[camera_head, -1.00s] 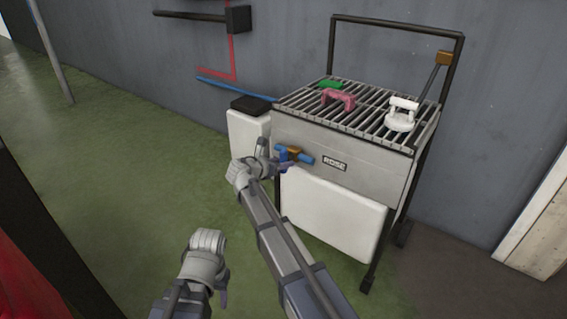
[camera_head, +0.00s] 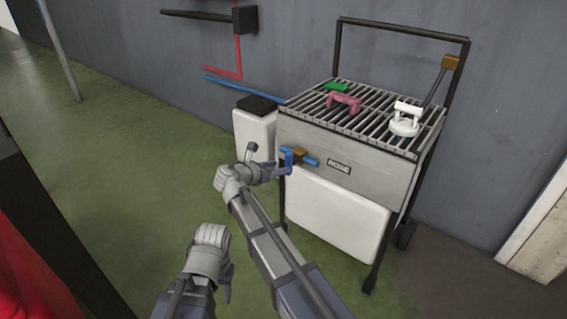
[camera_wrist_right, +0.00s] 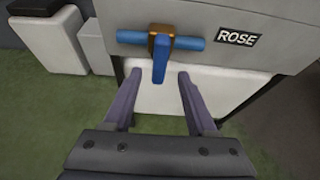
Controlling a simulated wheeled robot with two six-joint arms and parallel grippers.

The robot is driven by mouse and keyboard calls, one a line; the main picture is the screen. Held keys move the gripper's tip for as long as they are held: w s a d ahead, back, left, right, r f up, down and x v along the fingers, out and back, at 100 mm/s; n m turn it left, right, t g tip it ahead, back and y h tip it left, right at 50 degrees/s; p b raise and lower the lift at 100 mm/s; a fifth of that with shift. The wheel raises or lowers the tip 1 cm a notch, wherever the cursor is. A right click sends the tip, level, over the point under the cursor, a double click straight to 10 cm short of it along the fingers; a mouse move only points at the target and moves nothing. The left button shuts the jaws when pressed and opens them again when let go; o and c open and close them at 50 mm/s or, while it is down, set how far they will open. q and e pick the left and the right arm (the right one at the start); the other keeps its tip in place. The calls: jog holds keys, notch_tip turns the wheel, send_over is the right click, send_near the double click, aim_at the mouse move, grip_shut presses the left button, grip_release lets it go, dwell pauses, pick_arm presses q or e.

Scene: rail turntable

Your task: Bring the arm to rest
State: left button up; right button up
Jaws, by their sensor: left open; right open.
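My right arm reaches up from the bottom of the head view. Its gripper (camera_head: 268,160) is open in front of a blue valve handle (camera_head: 289,161) on the cart's front. In the right wrist view the two fingers of this gripper (camera_wrist_right: 158,88) are spread apart and empty. The blue handle (camera_wrist_right: 160,62) points down above the gap between the fingertips, on a brass body (camera_wrist_right: 162,36) across a blue pipe. My left gripper (camera_head: 226,284) is low in the head view, over the green floor, holding nothing that I can see. Its fingers are partly hidden.
The cart (camera_head: 345,150), labelled ROSE, has a slatted top with a green block (camera_head: 336,87), a pink handle (camera_head: 343,102) and a white piece (camera_head: 405,122). A white bin (camera_head: 254,134) stands at its left. The green floor (camera_head: 150,180) to the left is clear.

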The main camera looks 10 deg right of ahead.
jog(key=shift+s+a+r, duration=0.15)
jog(key=shift+s+a, duration=0.15)
jog(key=shift+a, duration=0.05)
jog(key=s+d+f+m+g+y, duration=0.2)
jog(key=s+f+m+g+y, duration=0.15)
jog(key=s+f+m, duration=0.45)
jog(key=s+d+f+m+g+y, duration=0.1)
jog(key=s+f+m+g+y, duration=0.3)
jog(key=s+m, duration=0.9)
jog(key=s+a+m+y+p, duration=0.1)
jog(key=s+a+y+p, duration=0.1)
jog(key=s+a, duration=0.95)
notch_tip(320, 180, up, 39)
jog(key=w+a+p, duration=0.1)
jog(key=p, duration=3.7)
jog(key=shift+w+a+g, duration=0.15)
jog(key=shift+a+g, duration=0.25)
jog(key=shift+g, duration=0.05)
